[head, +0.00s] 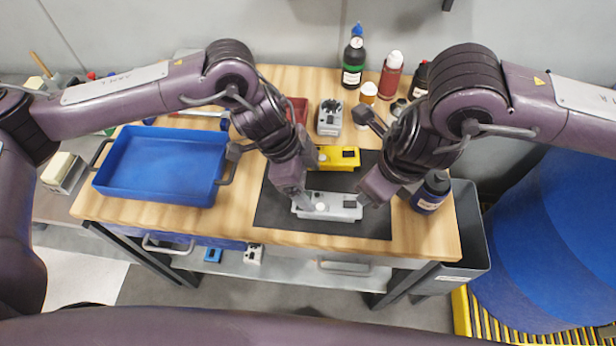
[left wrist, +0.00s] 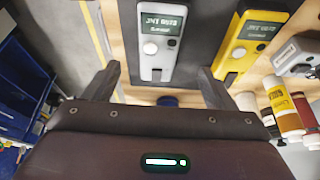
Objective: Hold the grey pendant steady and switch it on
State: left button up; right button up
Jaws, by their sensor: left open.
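The grey pendant (head: 335,213) lies on the dark mat (head: 280,215) near the table's front edge. In the left wrist view the grey pendant (left wrist: 155,62) shows a round white button and a small display with characters I cannot read surely. My left gripper (head: 301,203) is at the pendant's left end. In the left wrist view its two fingers (left wrist: 156,88) are spread, with the pendant between them in the picture; contact cannot be told. My right gripper (head: 366,198) is by the pendant's right end; its fingers are too hidden to judge.
A yellow pendant (head: 345,153) lies just behind the grey one; it also shows in the left wrist view (left wrist: 236,53). A blue tray (head: 160,183) stands at left. Bottles stand at the back, and a dark bottle (head: 430,192) stands close to my right gripper. A grey bin (head: 470,230) is at right.

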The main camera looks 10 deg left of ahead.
aim_at(323, 203)
pick_arm(q)
jog(key=x, duration=0.7)
jog(key=shift+s+d+f, duration=0.1)
jog(key=shift+f, duration=0.25)
